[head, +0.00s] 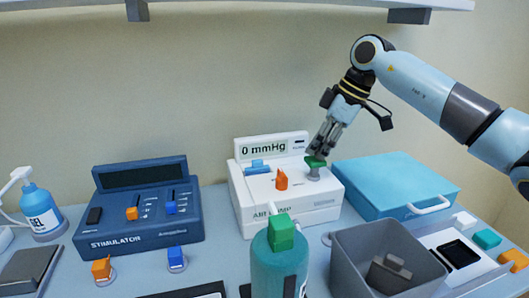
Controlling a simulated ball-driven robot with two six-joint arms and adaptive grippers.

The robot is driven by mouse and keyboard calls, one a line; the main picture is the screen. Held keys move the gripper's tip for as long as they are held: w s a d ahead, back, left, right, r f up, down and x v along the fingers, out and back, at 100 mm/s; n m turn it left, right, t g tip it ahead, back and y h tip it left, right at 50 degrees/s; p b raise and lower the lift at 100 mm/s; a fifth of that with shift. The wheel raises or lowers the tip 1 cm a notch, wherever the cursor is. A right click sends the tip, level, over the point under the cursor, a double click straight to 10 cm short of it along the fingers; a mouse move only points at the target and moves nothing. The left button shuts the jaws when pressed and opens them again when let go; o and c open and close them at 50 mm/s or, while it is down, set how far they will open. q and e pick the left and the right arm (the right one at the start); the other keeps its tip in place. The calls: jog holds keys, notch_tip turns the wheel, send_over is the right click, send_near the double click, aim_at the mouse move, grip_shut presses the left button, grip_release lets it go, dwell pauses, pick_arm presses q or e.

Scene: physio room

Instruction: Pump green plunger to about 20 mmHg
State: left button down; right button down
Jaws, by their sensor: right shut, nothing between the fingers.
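The white pump box (288,208) stands at the middle back of the table, and its display (263,149) reads 0 mmHg. The green plunger (314,162) sits on a grey stem at the right of the box top. An orange pointed knob (281,180) and a blue part (257,166) are also on the box. My right gripper (321,153) is shut and empty, pointing down at the green plunger. Its fingertips are right at the plunger's top; I cannot tell whether they touch. My left gripper is not in view.
A teal bottle (279,265) with a green top stands in front of the pump. A grey bin (352,268) is front right, and a light blue case (395,183) lies behind it. A dark blue stimulator (138,214) is at left, with a blue pump bottle (40,210) beyond. A shelf hangs above.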

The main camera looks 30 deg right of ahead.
jog(key=shift+f+b, duration=0.65)
jog(key=shift+f, duration=0.95)
jog(key=shift+r, duration=0.2)
notch_tip(320, 180, up, 4)
jog(key=p, duration=0.4)
jog(key=shift+r+p, duration=0.2)
jog(key=shift+p, duration=0.2)
jog(key=shift+f+b, duration=1.15)
jog(key=shift+f, duration=1.1)
jog(key=shift+r, duration=0.1)
jog(key=shift+r+p, duration=2.05)
jog(key=shift+p, duration=0.2)
